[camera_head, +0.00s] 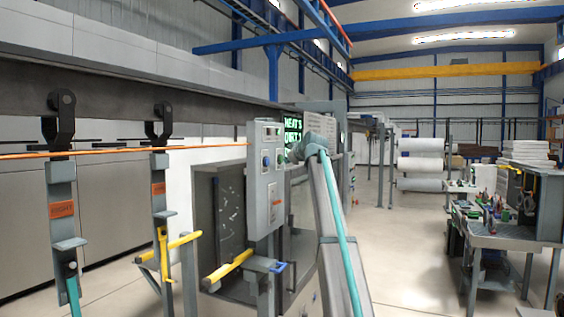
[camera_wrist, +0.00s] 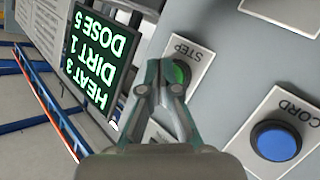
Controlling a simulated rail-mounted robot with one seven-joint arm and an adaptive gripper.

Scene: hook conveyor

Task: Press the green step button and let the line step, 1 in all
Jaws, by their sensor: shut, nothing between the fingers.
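The green step button (camera_wrist: 181,74) sits on a plate marked STEP on the grey control panel (camera_wrist: 215,25). My gripper (camera_wrist: 163,72) is shut and empty. Its fingertips are right at the button and cover part of it in the wrist view. I cannot tell whether they touch it. In the head view my arm reaches to the right side of the panel (camera_head: 264,215), and the step button is not distinguishable there. The line's hanging hooks (camera_head: 62,105) (camera_head: 158,125) hang from the rail at the left, each carrying a grey hanger with an orange tag.
A blue button (camera_wrist: 276,140) on a plate reading CORD is close to my gripper. A display (camera_wrist: 98,62) reads HEAT 3, DIRT 1, DOSE 5. Yellow-barred stands (camera_head: 228,270) are in front of the panel. A cluttered workbench (camera_head: 500,240) stands right, with open floor between.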

